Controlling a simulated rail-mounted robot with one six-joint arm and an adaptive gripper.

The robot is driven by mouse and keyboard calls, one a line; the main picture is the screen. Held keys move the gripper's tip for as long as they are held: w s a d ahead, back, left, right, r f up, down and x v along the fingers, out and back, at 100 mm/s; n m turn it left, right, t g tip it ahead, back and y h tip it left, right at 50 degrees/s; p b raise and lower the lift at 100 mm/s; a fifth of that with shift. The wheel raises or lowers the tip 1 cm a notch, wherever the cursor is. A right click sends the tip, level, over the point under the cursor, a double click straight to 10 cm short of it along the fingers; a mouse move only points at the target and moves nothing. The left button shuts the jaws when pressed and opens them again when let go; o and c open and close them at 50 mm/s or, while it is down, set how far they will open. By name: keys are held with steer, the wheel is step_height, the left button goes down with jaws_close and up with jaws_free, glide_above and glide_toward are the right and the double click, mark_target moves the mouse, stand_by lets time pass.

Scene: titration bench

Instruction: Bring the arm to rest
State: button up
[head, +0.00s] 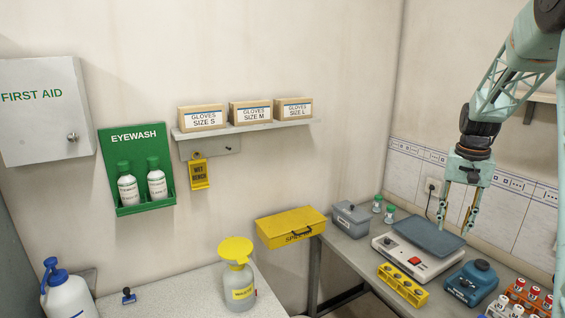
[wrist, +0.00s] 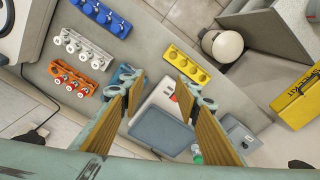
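My gripper (head: 456,222) hangs from my arm at the right of the head view, fingers pointing down and spread apart. It is above the bench near the balance (head: 418,258), clear of it, with nothing between the fingers. In the wrist view my gripper (wrist: 157,90) is open and empty, and the balance with its dark grey pan (wrist: 162,131) lies below, between and beyond the fingers.
A yellow rack (head: 403,285), a blue device (head: 470,282) and a rack of red-capped bottles (head: 525,300) stand near the balance. A grey box (head: 351,218) and a yellow spill kit (head: 291,227) are left of it. A yellow-funnelled waste bottle (head: 238,275) stands on the left bench.

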steer(key=s+a+r+n+t+b, duration=0.1)
steer(key=s+a+r, duration=0.3)
steer(key=s+a, duration=0.3)
steer(key=s+a+r+n+b, duration=0.1)
steer(key=s+a+r+b, duration=0.1)
steer(key=s+a+r, duration=0.35)
steer(key=s+a+r+n+t+b, duration=0.1)
steer(key=s+a+r, duration=0.2)
steer(key=s+a, duration=0.55)
steer(key=s+a+f+n+b, duration=0.1)
steer(key=s+a, duration=0.3)
steer(key=s, duration=0.5)
steer(key=s+a+f+n+b, duration=0.1)
steer(key=s+a+f+b, duration=0.1)
steer(key=s, duration=0.7)
steer(key=s+a+f+n+t+b, duration=0.1)
steer(key=s+a+f+b, duration=0.1)
steer(key=s+a, duration=0.4)
steer(key=shift+s+f+n+y, duration=0.3)
steer(key=shift+s+f, duration=0.15)
steer(key=shift+s, duration=1)
steer(key=shift+d, duration=0.15)
